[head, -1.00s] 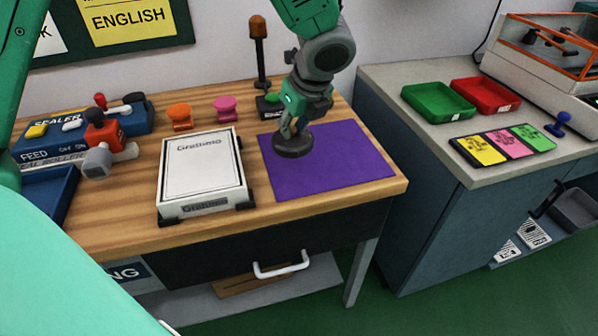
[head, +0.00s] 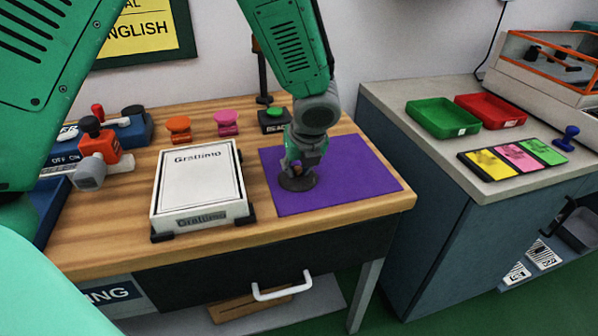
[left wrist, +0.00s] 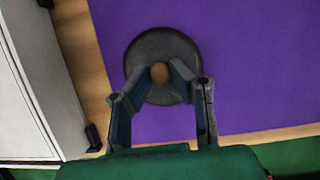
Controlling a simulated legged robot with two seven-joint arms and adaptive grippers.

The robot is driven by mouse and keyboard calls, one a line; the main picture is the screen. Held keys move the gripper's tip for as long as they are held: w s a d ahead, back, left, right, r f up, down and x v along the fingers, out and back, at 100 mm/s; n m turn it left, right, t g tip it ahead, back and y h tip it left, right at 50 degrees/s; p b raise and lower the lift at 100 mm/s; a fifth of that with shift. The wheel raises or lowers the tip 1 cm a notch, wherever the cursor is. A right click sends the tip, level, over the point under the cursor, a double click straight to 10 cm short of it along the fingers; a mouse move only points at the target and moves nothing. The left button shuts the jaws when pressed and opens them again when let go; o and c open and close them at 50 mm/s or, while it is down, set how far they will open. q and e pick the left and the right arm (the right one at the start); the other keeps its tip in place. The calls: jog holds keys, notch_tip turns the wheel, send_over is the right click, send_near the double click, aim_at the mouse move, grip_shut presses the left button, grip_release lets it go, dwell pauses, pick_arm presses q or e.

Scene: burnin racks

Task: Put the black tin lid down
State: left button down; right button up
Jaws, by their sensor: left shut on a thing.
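The black tin lid (head: 297,184) is a dark round disc at the left part of the purple mat (head: 350,178). In the left wrist view the lid (left wrist: 150,46) has a small brown knob at its centre and lies over the purple mat (left wrist: 250,70). My left gripper (head: 297,168) is above the lid, its fingers pointing down. In the left wrist view the fingertips of my left gripper (left wrist: 160,73) are closed on the knob. Whether the lid touches the mat is hard to tell. My right gripper is not in view.
A white Grattimo box (head: 200,185) stands left of the mat on the wooden table (head: 110,225). An orange knob (head: 178,128), a pink knob (head: 227,122) and a green button (head: 273,118) stand behind. Green (head: 443,130) and red trays (head: 490,112) are on the right counter.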

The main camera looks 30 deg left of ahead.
pick_arm(q)
jog(key=shift+d, duration=0.45)
jog(key=c, duration=1.5)
grip_release()
jog(key=shift+o, duration=0.3)
jog(key=shift+a, duration=0.1)
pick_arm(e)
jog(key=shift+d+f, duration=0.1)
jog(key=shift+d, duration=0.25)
pick_arm(q)
jog(key=shift+a+f, duration=0.1)
jog(key=shift+a, duration=0.05)
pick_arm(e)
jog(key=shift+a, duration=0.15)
pick_arm(q)
jog(key=p+v, duration=0.3)
jog(key=v, duration=0.9)
jog(key=shift+p, duration=0.35)
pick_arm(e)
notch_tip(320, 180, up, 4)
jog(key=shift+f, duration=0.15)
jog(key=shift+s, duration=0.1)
